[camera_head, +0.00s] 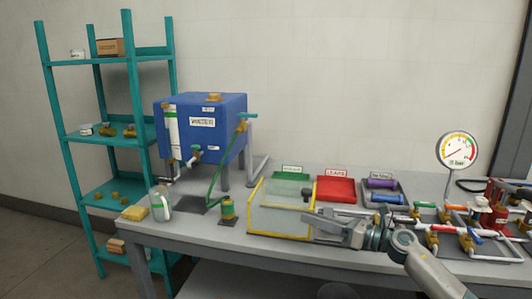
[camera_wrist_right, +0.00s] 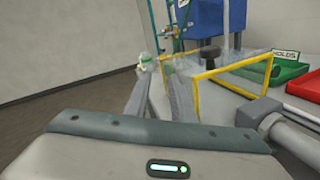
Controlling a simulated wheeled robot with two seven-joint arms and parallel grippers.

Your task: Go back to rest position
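My right arm comes in from the lower right in the head view. Its gripper (camera_head: 306,213) is over the front of the workbench, beside and partly in front of a clear guard with a yellow frame (camera_head: 252,207). The fingers point left. In the right wrist view the two fingers (camera_wrist_right: 160,92) stand apart with a gap between them, and I see nothing held. The yellow-framed guard (camera_wrist_right: 195,97) is just beyond and to the right of the fingers there. My left gripper is in neither view.
The workbench (camera_head: 200,238) carries a blue tank (camera_head: 205,140), a clear jug (camera_head: 161,203), a green-and-yellow fitting (camera_head: 228,208), a red tray (camera_head: 336,190) and a gauge (camera_head: 458,150). Pipes and valves (camera_head: 467,238) crowd the right. A teal shelf (camera_head: 103,135) stands left.

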